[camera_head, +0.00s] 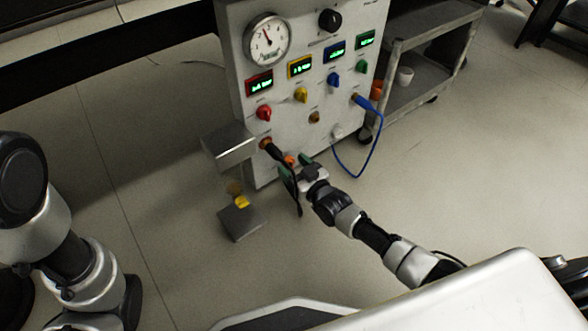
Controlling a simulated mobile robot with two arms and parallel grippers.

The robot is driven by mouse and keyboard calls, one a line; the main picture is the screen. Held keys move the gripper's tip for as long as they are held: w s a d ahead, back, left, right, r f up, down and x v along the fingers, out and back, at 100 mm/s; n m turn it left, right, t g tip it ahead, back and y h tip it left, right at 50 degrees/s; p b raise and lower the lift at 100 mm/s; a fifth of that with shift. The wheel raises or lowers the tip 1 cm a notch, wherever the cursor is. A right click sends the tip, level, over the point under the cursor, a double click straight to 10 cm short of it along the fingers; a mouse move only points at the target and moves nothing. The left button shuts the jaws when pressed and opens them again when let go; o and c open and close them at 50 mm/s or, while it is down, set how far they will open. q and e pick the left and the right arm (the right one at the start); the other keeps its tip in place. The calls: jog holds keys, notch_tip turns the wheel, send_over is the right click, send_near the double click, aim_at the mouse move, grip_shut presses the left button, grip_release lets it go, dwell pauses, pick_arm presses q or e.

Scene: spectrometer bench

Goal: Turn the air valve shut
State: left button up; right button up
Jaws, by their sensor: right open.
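A white control panel (305,90) stands upright ahead of me, with a gauge, several displays and coloured knobs. Its knobs include a red one (264,113), a yellow one (301,94) and a blue one (334,79). No label marks the air valve legibly. A small orange fitting (289,160) sits low on the panel, partly hidden by my gripper. My right gripper (295,164) is open at the panel's lower part, with its fingers around or just in front of that fitting; contact cannot be told. My left gripper is out of view; only left arm links show.
A black hose (279,156) hangs from an orange port close beside my right gripper. A blue cable (376,133) loops right of it. A metal box (230,145) juts out left. A grey cart (432,62) stands right. Open floor lies in front.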

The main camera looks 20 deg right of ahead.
jog(key=c, duration=0.9)
